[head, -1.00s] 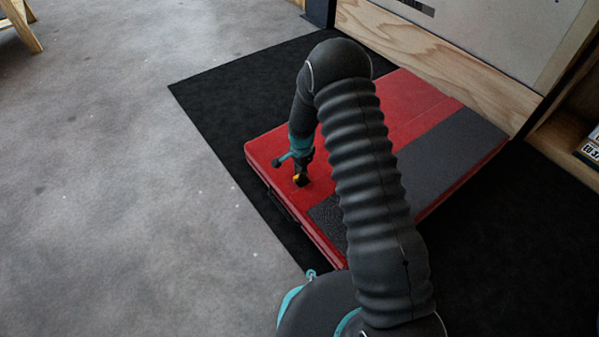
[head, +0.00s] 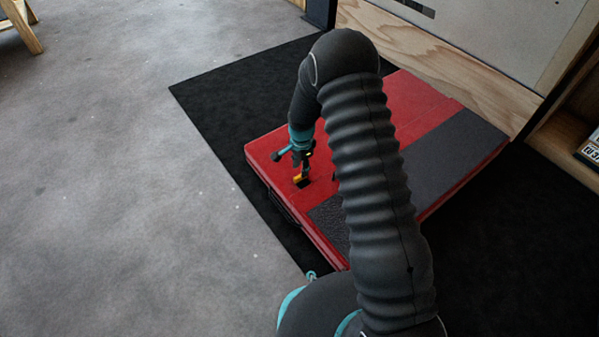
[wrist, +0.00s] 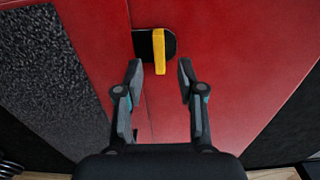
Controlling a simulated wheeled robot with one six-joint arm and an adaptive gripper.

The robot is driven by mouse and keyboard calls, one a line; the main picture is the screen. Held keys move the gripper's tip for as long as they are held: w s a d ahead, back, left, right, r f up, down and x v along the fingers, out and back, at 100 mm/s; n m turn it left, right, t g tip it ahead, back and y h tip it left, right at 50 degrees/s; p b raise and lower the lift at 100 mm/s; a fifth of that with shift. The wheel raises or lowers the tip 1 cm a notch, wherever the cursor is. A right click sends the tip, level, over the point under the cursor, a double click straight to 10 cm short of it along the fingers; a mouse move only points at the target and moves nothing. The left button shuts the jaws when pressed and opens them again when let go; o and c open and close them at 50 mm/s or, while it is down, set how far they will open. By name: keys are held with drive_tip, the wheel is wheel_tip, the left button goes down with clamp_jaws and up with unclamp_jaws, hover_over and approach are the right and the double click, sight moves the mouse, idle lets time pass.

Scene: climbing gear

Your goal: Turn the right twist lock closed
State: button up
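One twist lock shows, a yellow lever on a black plate (wrist: 147,44) on the red pad (wrist: 230,60). In the wrist view its yellow lever (wrist: 160,52) points down the picture, roughly along the seam beside it. My gripper (wrist: 159,70) is open, with one finger on each side of the lever's lower end and gaps on both sides. In the head view my gripper (head: 303,166) is over the pad's near left part, just above the yellow lever (head: 298,178). My arm hides part of the pad, so another lock there cannot be seen.
The red pad has a dark grey band (head: 450,160) and lies on a black mat (head: 215,92) against a wooden wall base (head: 440,62). A dark handle (head: 283,208) is on the pad's near side.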

wheel_tip(320, 180, up, 8)
drive_tip(key=shift+r, duration=0.25)
idle(0.5)
